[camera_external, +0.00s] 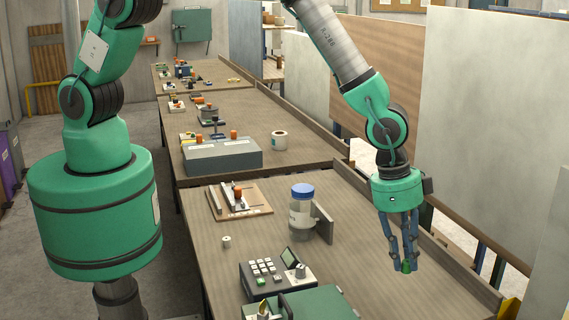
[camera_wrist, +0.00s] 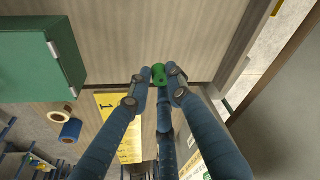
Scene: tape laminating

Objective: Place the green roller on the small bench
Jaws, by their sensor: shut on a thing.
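My gripper (camera_external: 406,264) hangs fingers down above the right part of the nearest wooden worktop (camera_external: 365,285). Its blue-grey fingers are shut on the green roller (camera_external: 407,267), which pokes out at their tips. In the wrist view my gripper (camera_wrist: 160,84) holds the green roller (camera_wrist: 159,74) between the fingertips, and the fingers hide part of it. The roller appears clear of the wooden surface, but the exact gap cannot be told. I cannot tell for sure which surface is the small bench.
Left of my gripper stand a blue-lidded jar (camera_external: 301,207), a keypad device (camera_external: 268,272) and a green box (camera_external: 322,306). Tall panels (camera_external: 490,110) line the right.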

